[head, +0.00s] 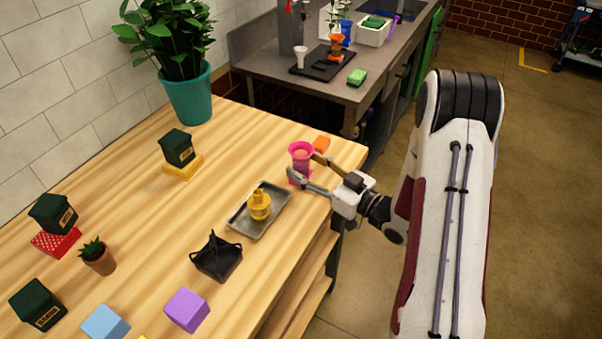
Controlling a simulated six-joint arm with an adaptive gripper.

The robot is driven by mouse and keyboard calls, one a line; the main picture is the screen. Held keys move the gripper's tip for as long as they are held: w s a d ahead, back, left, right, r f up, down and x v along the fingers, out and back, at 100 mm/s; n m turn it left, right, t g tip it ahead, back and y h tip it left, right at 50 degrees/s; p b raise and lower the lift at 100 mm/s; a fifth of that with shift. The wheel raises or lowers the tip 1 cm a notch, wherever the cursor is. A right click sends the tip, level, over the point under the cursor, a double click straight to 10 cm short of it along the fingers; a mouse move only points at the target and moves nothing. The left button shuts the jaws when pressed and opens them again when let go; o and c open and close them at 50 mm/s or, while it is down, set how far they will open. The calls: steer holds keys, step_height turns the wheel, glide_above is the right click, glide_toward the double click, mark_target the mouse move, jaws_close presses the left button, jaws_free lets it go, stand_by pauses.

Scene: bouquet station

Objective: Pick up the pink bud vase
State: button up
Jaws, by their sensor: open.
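The pink bud vase (301,154) stands upright near the far right corner of the wooden table. It has a flared rim and a narrower body. My gripper (303,167) reaches in from the right at the height of the vase's body. Its jaws are open, with one finger on the near side of the vase and the other on its right, far side. I cannot tell whether either finger touches the vase. The fingers hide part of its lower body.
An orange block (321,144) lies just behind the vase. A metal tray (240,229) with a yellow object (260,204) sits to the near left. The table's right edge is close to the vase.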

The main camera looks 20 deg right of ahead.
steer(key=shift+x, duration=1)
jaws_close()
